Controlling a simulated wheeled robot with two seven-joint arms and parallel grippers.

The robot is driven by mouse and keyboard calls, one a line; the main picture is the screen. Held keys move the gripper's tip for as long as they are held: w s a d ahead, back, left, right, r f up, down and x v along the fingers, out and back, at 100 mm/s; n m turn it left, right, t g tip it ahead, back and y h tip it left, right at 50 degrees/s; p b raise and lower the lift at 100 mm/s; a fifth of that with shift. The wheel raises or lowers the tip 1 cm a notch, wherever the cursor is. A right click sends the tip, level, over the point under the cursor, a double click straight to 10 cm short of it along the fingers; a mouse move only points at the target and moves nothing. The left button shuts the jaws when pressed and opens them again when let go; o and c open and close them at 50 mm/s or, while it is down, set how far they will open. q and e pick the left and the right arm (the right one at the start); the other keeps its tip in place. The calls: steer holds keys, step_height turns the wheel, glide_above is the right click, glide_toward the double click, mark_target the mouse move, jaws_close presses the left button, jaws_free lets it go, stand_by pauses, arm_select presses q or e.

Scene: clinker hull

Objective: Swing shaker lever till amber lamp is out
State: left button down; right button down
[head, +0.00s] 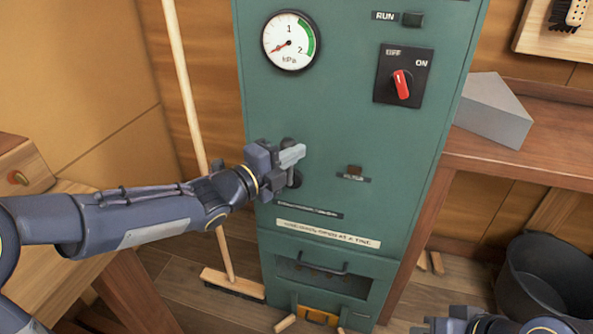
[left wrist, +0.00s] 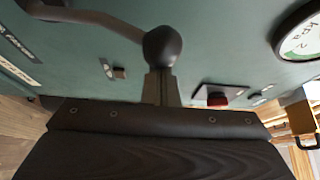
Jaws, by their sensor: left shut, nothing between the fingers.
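The green shaker cabinet (head: 345,110) stands in front of me. My left gripper (head: 298,155) is shut and empty at its face, left of the small lamp (head: 354,170). The lamp looks dull brown with no clear glow; its label is too small to read. The lever's round black knob (left wrist: 162,46) is right at the shut fingertips (left wrist: 160,88) in the left wrist view; whether they touch I cannot tell. Its curved arm (left wrist: 95,17) runs left. In the head view my gripper hides most of the lever. My right gripper is partly in view at bottom right (head: 490,322), its fingertips unclear.
A pressure gauge (head: 290,41), a red rotary switch (head: 401,84) turned near upright and a dark RUN indicator (head: 410,20) are above. A broom (head: 190,90) leans left of the cabinet. A bench (head: 545,158) with a grey block and a black bucket (head: 545,280) are right.

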arm_select(q)
steer(key=w+a+n+t+h+b, duration=0.1)
steer(key=w+a+n+t+b, duration=0.1)
steer(key=a+n+b, duration=0.4)
steer(key=shift+w+a+f+n+t+b, duration=0.25)
steer(key=shift+a+f+n+t+b, duration=0.15)
steer(key=shift+a+n+t, duration=0.3)
steer(key=shift+a+r, duration=0.1)
step_height(320, 180, up, 2)
steer(key=s+d, duration=0.2)
steer(key=d, duration=0.1)
steer(key=p+v, duration=0.1)
steer(key=v, duration=0.8)
steer(key=shift+s+a, duration=0.2)
steer(key=shift+a, duration=0.15)
